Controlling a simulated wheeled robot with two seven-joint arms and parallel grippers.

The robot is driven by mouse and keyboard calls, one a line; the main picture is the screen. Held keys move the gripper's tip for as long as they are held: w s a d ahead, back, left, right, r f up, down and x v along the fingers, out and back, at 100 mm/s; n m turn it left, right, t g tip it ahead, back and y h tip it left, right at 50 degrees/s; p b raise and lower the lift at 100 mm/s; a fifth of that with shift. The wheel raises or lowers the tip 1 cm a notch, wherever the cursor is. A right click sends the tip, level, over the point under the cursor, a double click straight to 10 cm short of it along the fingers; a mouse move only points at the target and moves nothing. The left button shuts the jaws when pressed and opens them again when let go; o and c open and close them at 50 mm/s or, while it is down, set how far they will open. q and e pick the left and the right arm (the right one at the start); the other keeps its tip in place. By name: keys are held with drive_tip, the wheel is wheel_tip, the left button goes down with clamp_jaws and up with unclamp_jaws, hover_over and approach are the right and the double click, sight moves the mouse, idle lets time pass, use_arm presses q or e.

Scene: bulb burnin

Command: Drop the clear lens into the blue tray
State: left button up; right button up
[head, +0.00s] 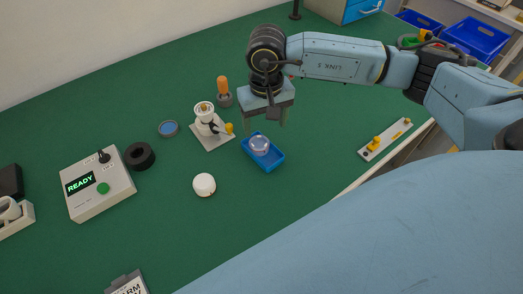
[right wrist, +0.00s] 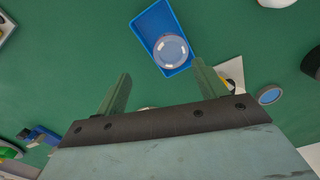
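The blue tray (head: 273,161) stands on the green table, and it also shows in the right wrist view (right wrist: 152,21). The clear lens (head: 259,145) is a round, transparent disc seen within the tray's outline, toward its left end; it also shows in the right wrist view (right wrist: 170,51). It appears to lie in the tray, close to the rim. My right gripper (head: 265,121) is just behind the tray in the head view. Its fingers (right wrist: 161,86) are spread apart with nothing between them. My left gripper is not in view.
A white fixture (head: 205,115) with a yellow knob stands left of the tray. An orange-handled tool (head: 223,87), a blue disc (head: 168,128), a black ring (head: 139,156), a white round cap (head: 204,184) and a control box (head: 98,185) reading READY are nearby.

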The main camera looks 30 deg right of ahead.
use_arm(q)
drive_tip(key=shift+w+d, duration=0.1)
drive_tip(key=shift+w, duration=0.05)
use_arm(e)
drive_tip(key=shift+r, duration=0.2)
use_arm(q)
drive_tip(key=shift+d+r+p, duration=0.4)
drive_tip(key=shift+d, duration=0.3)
use_arm(e)
wheel_tip(320, 180, up, 13)
